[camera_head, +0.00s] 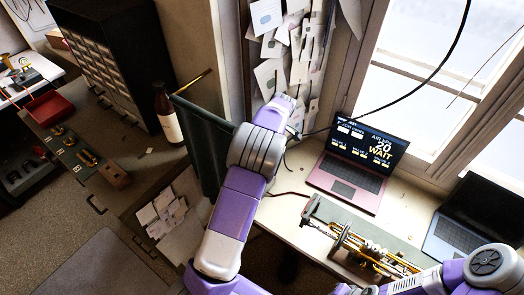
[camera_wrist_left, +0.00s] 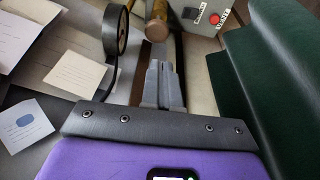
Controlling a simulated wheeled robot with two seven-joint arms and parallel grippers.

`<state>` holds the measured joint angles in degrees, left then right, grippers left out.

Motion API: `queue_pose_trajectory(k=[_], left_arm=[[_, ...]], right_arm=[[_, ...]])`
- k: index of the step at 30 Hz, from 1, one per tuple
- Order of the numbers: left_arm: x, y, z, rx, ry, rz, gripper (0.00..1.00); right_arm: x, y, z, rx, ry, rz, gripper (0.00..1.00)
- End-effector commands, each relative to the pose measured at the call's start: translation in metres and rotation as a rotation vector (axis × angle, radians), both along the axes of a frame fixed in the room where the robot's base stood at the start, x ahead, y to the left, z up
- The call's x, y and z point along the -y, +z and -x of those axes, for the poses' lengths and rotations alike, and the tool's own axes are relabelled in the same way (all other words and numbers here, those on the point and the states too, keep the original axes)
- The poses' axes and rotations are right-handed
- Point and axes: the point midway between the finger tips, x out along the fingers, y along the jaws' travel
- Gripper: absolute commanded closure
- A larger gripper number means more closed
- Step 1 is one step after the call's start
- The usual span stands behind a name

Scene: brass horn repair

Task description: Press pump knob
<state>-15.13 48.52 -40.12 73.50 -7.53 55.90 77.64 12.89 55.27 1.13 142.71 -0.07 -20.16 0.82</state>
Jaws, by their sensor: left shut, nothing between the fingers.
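A brown wooden handle (camera_wrist_left: 157,18) and a black ring (camera_wrist_left: 116,30) lie close ahead of the left fingers. A dark green panel (camera_wrist_left: 262,75) stands at right. On the bench, a pink laptop (camera_head: 345,185) reads "20 WAIT", near a brass assembly (camera_head: 365,245).

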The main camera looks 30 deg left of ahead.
Motion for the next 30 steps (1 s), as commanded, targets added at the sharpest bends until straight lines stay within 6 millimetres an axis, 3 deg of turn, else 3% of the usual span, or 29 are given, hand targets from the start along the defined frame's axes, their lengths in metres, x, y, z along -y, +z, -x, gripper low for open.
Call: queue_pose_trajectory(k=[7, 30], left_arm=[[0.005, 0.019, 0.0, 0.001, 0.001, -0.001, 1.0], [0.005, 0.02, 0.0, 0.001, 0.001, -0.001, 1.0]], right_arm=[[0.0, -0.002, 0.0, 0.0, 0.0, 0.0, 1.0], [0.0, -0.001, 0.0, 0.0, 0.0, 0.0, 1.0]])
